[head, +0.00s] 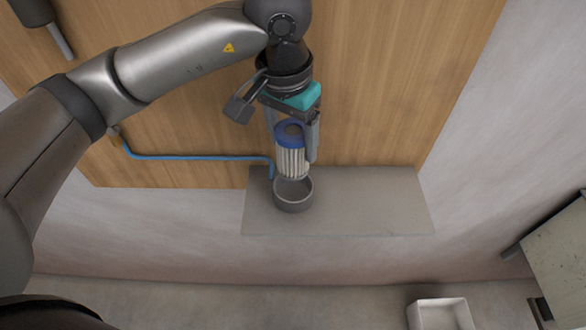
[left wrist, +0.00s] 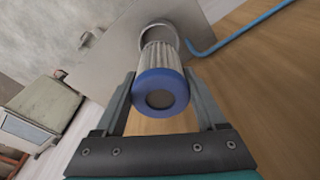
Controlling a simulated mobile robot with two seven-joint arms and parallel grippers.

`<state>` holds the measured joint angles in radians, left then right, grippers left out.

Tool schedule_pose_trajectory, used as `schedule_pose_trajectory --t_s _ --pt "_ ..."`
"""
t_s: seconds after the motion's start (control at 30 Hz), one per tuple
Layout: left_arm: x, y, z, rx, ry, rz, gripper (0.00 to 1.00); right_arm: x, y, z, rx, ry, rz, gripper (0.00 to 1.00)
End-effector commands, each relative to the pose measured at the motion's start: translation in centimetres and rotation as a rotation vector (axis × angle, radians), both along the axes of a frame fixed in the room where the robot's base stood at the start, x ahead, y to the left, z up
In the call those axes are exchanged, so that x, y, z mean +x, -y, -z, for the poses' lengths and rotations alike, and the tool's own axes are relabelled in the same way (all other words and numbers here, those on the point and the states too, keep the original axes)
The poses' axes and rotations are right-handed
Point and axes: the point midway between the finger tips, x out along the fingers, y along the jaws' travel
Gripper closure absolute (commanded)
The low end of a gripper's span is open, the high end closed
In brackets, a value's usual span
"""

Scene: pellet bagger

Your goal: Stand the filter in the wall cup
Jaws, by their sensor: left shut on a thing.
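The filter (head: 291,155) is a pleated white cylinder with a blue end cap. My left gripper (head: 294,150) is shut on it and holds it upright, blue cap towards the gripper. The wall cup (head: 294,197) is a round grey cup on a grey plate. In the head view the filter's lower end is at the cup's mouth; I cannot tell whether it is inside. In the left wrist view the filter (left wrist: 160,85) sits between the fingers, and the cup's rim (left wrist: 172,34) shows past its far end.
The grey plate (head: 370,205) is bare to the right of the cup. A blue hose (head: 190,157) runs along the wooden panel (head: 400,80) and ends beside the cup. A white bin (head: 440,314) stands at the lower right, near a greenish cabinet (head: 562,255).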

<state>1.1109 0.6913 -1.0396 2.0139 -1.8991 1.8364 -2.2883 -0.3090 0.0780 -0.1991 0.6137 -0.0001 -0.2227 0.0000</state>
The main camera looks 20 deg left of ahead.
Motion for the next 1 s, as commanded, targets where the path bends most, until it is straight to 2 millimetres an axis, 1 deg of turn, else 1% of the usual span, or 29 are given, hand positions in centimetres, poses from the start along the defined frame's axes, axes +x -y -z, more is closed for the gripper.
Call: schedule_pose_trajectory --t_s 0.03,0.1,0.2,0.33,0.53,0.67,0.87,1.0 --pt "-0.1 0.0 1.2 0.000 -0.005 -0.001 0.96 0.4 -0.1 -0.2 0.001 0.006 0.000 0.50" --pt "-0.1 0.0 2.5 0.000 -0.004 0.000 0.96 0.8 -0.1 -0.3 0.003 0.014 0.000 0.50" --pt "0.0 0.0 3.7 -0.001 -0.001 -0.001 0.96 1.2 -0.2 -0.4 0.003 0.021 0.000 0.50" --pt "0.0 0.0 4.7 -0.001 -0.001 0.000 0.96 1.3 -0.2 -0.5 0.004 0.022 0.000 0.50" --pt "-0.1 0.0 7.7 -0.001 -0.003 0.000 0.96 1.3 -0.2 -0.8 0.004 0.023 -0.001 0.50" --pt "0.0 0.0 8.4 -0.001 0.001 0.001 0.96 1.3 -0.2 -0.8 0.004 0.022 -0.001 0.50" --pt "0.0 0.0 8.4 0.000 0.002 0.001 0.96 1.2 -0.2 -0.8 0.003 0.021 -0.001 0.50" --pt "0.1 0.0 8.7 0.000 0.002 0.001 0.96 1.2 -0.1 -0.3 0.003 0.021 -0.001 0.50"
